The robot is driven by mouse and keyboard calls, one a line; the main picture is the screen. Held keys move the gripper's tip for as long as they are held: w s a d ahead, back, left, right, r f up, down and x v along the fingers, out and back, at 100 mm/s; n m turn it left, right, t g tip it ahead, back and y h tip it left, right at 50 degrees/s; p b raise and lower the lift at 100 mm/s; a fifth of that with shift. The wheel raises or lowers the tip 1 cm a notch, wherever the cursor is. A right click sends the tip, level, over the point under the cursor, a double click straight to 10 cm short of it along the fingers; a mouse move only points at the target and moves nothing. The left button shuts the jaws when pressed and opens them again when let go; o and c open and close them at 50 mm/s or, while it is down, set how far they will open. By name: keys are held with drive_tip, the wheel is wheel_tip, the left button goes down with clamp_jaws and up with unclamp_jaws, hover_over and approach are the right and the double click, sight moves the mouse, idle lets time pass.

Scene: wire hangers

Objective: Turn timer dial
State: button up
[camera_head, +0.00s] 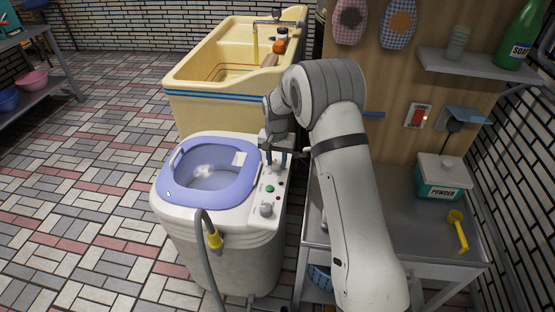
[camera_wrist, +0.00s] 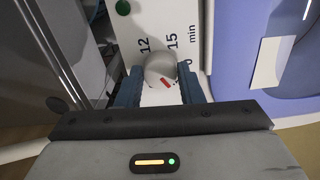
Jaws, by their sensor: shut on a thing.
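The timer dial (camera_wrist: 161,68) is a round grey-white knob with a red mark, on the washer's white panel. In the wrist view, printed "12", "15" and "min" show around it, and the red mark points toward the lower edge, slightly right. My gripper (camera_wrist: 160,86) has its two blue fingers on either side of the dial and is shut on it. In the head view, my gripper (camera_head: 276,160) reaches down onto the far end of the panel and hides the dial. The washer (camera_head: 225,250) is a white tub with an open blue-rimmed top.
A second knob (camera_head: 266,209) and a green button (camera_head: 269,188) sit on the nearer panel. A grey hose (camera_head: 207,245) hangs over the washer's front. A yellow sink (camera_head: 215,75) stands behind. A metal table (camera_head: 405,235) with a powder box (camera_head: 443,180) is at right.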

sight(277, 163)
drive_tip(key=o, duration=1)
drive_tip(key=shift+r+p, duration=0.35)
drive_tip(key=shift+r, duration=3.6)
